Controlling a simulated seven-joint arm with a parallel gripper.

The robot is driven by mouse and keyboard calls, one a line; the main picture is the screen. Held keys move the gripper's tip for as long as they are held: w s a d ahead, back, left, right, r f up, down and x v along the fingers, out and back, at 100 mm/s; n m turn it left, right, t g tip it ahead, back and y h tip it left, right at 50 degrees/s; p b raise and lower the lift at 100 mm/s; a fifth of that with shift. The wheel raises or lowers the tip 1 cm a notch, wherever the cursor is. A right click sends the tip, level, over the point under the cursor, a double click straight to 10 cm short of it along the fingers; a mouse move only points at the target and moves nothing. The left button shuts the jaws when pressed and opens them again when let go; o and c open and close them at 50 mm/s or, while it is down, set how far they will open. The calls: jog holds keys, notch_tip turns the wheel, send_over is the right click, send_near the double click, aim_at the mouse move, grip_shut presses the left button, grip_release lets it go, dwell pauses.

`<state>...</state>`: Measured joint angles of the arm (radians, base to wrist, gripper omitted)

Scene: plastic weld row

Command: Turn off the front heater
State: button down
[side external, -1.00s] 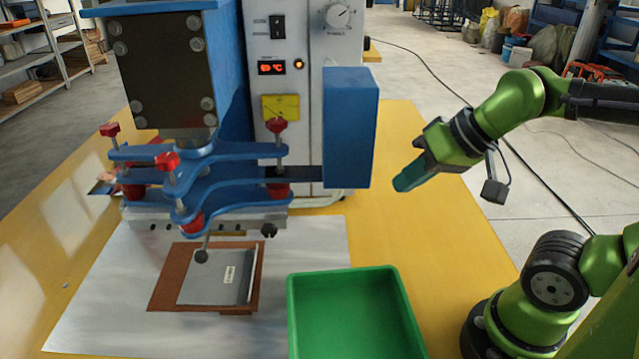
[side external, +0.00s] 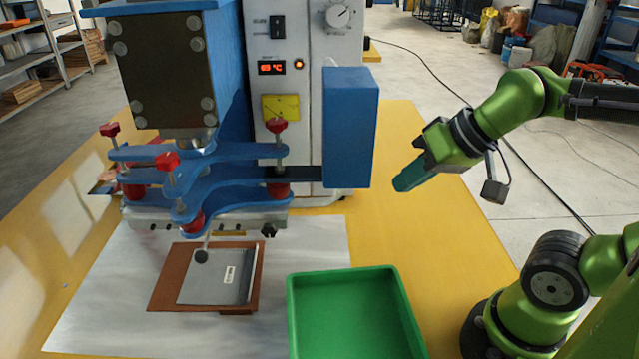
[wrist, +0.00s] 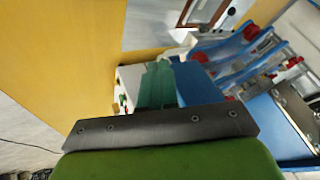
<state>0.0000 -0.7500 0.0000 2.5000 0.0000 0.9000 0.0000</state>
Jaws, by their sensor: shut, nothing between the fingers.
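The plastic welding machine's white control panel (side external: 311,130) stands behind its blue press head. It carries a black rocker switch (side external: 277,27), a lit red display (side external: 271,68), a glowing orange lamp (side external: 299,64) and a round dial (side external: 338,15). I cannot tell which of these belongs to the front heater. My gripper (side external: 403,184) is shut and empty, in the air to the right of the machine's blue side box (side external: 350,127), apart from it. In the wrist view its teal fingers (wrist: 158,85) are together, with part of the machine behind them.
A green bin (side external: 350,315) sits at the front of the yellow table (side external: 440,235). A grey plate (side external: 215,287) on a brown board lies under the blue clamp arms (side external: 200,175) with red knobs. Free room lies between the side box and my gripper.

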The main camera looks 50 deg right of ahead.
jog(key=shift+d, duration=0.1)
jog(key=w+d+r+m, duration=0.1)
jog(key=w+d, duration=0.4)
jog(key=d, duration=0.3)
jog(key=w+d+r+m, duration=0.1)
jog(key=w+d, duration=0.3)
jog(key=d, duration=0.5)
jog(key=w+d+r+m+h, duration=0.1)
jog(key=w+d+r, duration=0.1)
jog(key=w+d, duration=0.3)
jog(key=d, duration=0.4)
jog(key=shift+w+r+m+t, duration=0.3)
jog(key=shift+w+r, duration=0.05)
jog(key=shift+w+f, duration=0.1)
jog(key=w+a+f, duration=0.3)
jog(key=w+f, duration=0.4)
jog(key=w, duration=0.2)
jog(key=shift+a, duration=0.3)
